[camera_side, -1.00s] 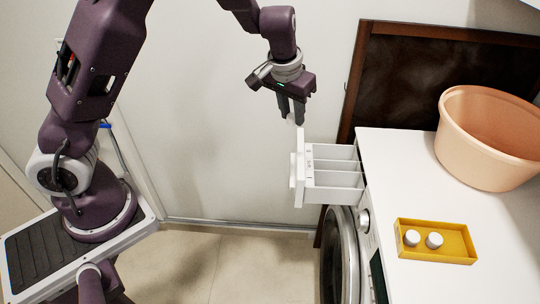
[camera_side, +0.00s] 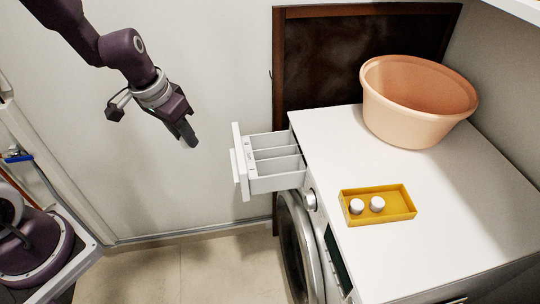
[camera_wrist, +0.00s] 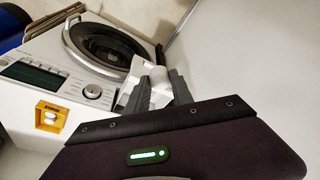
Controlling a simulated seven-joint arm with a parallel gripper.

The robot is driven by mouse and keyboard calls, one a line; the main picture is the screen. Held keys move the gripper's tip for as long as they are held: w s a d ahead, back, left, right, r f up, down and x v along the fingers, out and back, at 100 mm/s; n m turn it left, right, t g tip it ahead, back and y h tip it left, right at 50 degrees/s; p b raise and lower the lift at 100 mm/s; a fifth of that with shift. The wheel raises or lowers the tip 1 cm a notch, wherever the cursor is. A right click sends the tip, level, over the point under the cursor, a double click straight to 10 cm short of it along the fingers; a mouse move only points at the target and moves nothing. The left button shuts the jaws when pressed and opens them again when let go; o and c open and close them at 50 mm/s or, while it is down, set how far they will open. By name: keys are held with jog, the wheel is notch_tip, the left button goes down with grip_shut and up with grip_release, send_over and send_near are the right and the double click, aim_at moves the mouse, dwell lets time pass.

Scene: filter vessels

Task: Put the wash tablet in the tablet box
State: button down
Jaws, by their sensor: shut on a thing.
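My gripper (camera_side: 187,138) hangs in the air left of the open washer drawer, fingers pointing down and slightly right. It is shut on a small white wash tablet (camera_wrist: 160,78), seen between the fingertips in the wrist view; in the side view it is barely visible at the tips. The tablet box (camera_side: 347,216) is a yellow open tray on the washer top, well right of my gripper. Two white round tablets (camera_side: 366,205) stand in its left part; its right part is empty. The box also shows in the wrist view (camera_wrist: 41,121).
The white drawer (camera_side: 276,164) with several compartments sticks out of the washer (camera_side: 430,235), between my gripper and the box. A peach basin (camera_side: 410,105) stands at the back of the washer top. A dark brown panel (camera_side: 330,50) is behind. Washer top around the box is clear.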

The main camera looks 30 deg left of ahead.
jog(key=w+d+m, duration=0.1)
jog(key=w+d, duration=0.2)
jog(key=w, duration=0.4)
jog(key=w+d+m, duration=0.1)
jog(key=w+d, duration=0.2)
jog(key=w, duration=0.3)
jog(key=m+g+h, duration=0.2)
jog(key=m, duration=0.7)
send_over(348, 178)
jog(key=a, duration=0.2)
jog(key=shift+h, duration=0.3)
jog(key=x, duration=0.3)
jog(key=s+x, duration=0.1)
jog(key=x, duration=0.2)
jog(key=a+x, duration=0.1)
jog(key=x, duration=0.1)
jog(key=shift+s+d+f, duration=0.1)
jog(key=shift+s+f, duration=0.1)
jog(key=shift+f, duration=0.35)
jog(key=shift+f+t, duration=0.3)
